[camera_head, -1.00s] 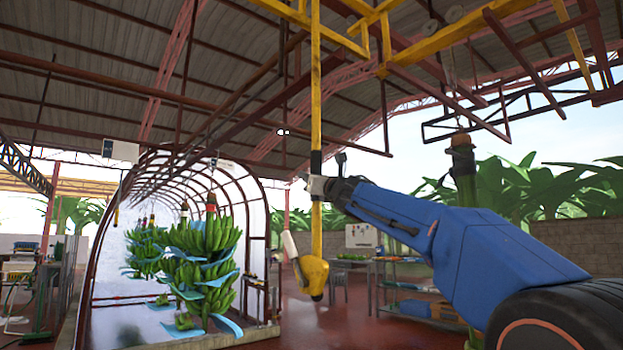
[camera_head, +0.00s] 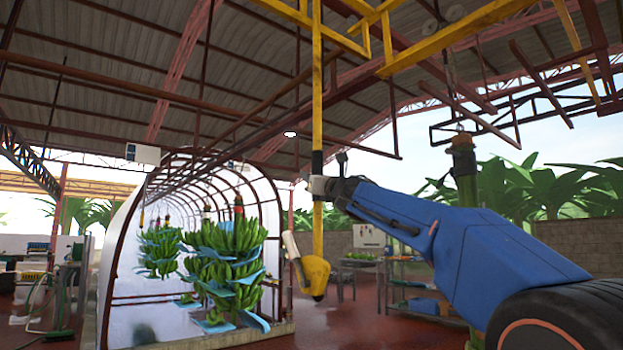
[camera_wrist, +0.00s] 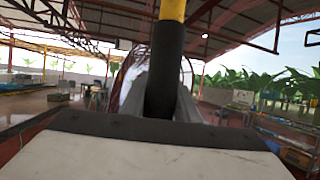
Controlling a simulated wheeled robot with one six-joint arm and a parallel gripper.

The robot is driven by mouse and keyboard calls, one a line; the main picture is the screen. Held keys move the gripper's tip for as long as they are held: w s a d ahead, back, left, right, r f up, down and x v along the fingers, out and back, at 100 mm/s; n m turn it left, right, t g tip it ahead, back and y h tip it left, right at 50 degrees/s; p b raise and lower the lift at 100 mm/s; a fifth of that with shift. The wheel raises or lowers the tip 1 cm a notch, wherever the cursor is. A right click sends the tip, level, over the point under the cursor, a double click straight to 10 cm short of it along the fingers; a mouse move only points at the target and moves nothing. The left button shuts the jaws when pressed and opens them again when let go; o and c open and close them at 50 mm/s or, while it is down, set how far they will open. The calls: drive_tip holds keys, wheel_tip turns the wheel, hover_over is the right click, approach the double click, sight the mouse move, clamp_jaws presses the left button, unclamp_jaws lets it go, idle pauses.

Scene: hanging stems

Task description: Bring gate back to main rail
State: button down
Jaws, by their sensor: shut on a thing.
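A yellow vertical pole (camera_head: 317,85) hangs from yellow overhead framework (camera_head: 345,42), which appears to be the gate. My gripper (camera_head: 319,185) is shut around the pole's black grip (camera_head: 317,161). In the wrist view the black grip (camera_wrist: 165,65) stands upright between my fingers, with yellow pole (camera_wrist: 172,10) above it. Another yellow overhead rail (camera_head: 470,30) runs at upper right. Dark red rails (camera_head: 255,113) run overhead toward the tunnel. I cannot tell which is the main rail, or whether the gate meets it.
Green banana stems with blue sheets (camera_head: 228,262) hang in the arched tunnel (camera_head: 123,265) at left. A stem (camera_head: 466,165) hangs behind my arm. Tables with blue items (camera_head: 415,300) stand at right rear. Red floor shows between tunnel and tables.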

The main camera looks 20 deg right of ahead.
drive_tip(key=shift+a, duration=0.15)
drive_tip(key=c, duration=1.7)
unclamp_jaws()
drive_tip(key=shift+s, duration=0.1)
drive_tip(key=o, duration=0.3)
drive_tip(key=shift+a+r, duration=0.1)
drive_tip(key=shift+a, duration=0.15)
drive_tip(key=shift+d, duration=0.1)
drive_tip(key=shift+s+d, duration=0.1)
drive_tip(key=v, duration=1.7)
drive_tip(key=shift+s, duration=0.15)
